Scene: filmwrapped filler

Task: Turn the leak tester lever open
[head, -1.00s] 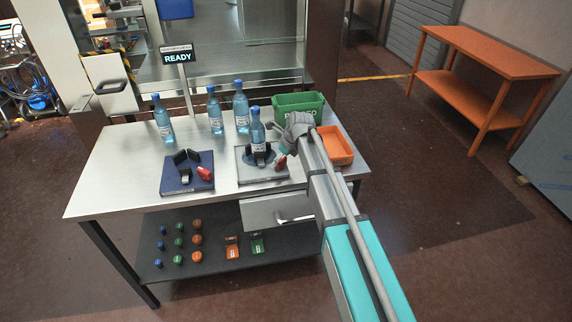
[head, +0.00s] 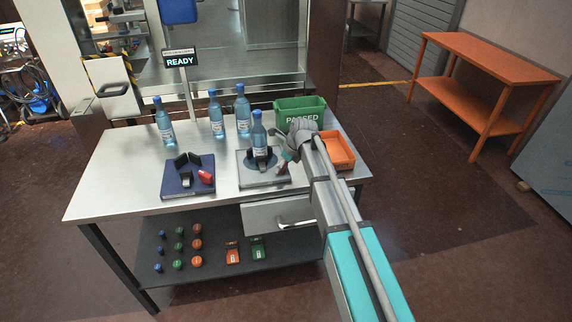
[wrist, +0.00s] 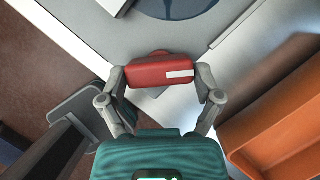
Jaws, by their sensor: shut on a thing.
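A grey plate fixture (head: 247,181) at the right of the steel table holds an upright blue bottle (head: 258,140) in black clamps. I take this fixture for the leak tester; no readable label confirms it. Its red lever handle (head: 283,168) is on the right side. My gripper (wrist: 160,80) is shut on that handle, one finger at each end. The red lever handle with a white stripe fills the gap in the wrist view (wrist: 160,70). The lever's pivot is mostly hidden.
A blue plate fixture (head: 175,191) with black jaws and another red lever (head: 206,177) stands left. Several blue bottles stand behind. A green PASSED bin (head: 299,115) and an orange tray (head: 338,150) sit close to my gripper. A READY sign (head: 180,60) stands at the back.

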